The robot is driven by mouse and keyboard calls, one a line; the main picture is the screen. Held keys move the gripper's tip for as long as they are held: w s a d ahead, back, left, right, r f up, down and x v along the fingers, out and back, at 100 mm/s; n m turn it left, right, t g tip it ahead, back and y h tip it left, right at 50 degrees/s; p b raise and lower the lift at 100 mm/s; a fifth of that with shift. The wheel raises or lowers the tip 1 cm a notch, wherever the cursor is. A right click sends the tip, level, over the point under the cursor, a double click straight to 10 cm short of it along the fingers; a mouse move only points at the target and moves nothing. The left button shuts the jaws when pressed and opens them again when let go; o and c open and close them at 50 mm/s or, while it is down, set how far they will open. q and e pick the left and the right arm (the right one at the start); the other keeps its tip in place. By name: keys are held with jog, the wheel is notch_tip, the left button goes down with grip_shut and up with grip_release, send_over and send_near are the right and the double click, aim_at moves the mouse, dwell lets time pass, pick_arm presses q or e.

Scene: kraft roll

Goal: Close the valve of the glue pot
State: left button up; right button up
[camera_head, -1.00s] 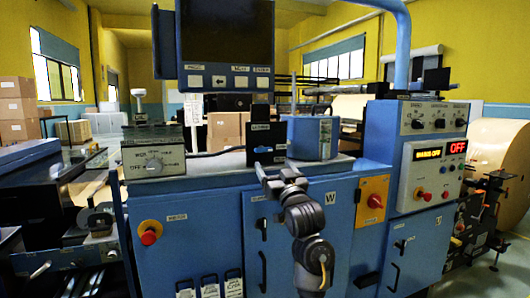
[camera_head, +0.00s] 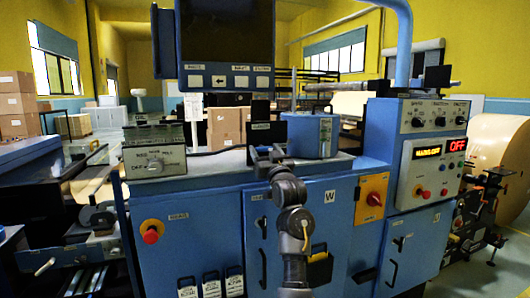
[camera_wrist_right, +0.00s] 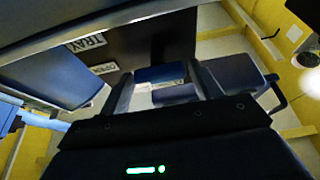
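The glue pot (camera_head: 326,137) is a blue cylinder on the grey worktop of the blue machine, in the head view. My left gripper is not in view.
A hanging screen (camera_head: 226,40) is above. Right of the pot stands a blue control cabinet (camera_head: 418,150) with a lit OFF sign. Red knobs are on the machine front. A cardboard box (camera_head: 228,128) stands behind.

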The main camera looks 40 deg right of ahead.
jog(key=c, duration=0.6)
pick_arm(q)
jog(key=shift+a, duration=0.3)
pick_arm(e)
jog(key=shift+c, duration=0.2)
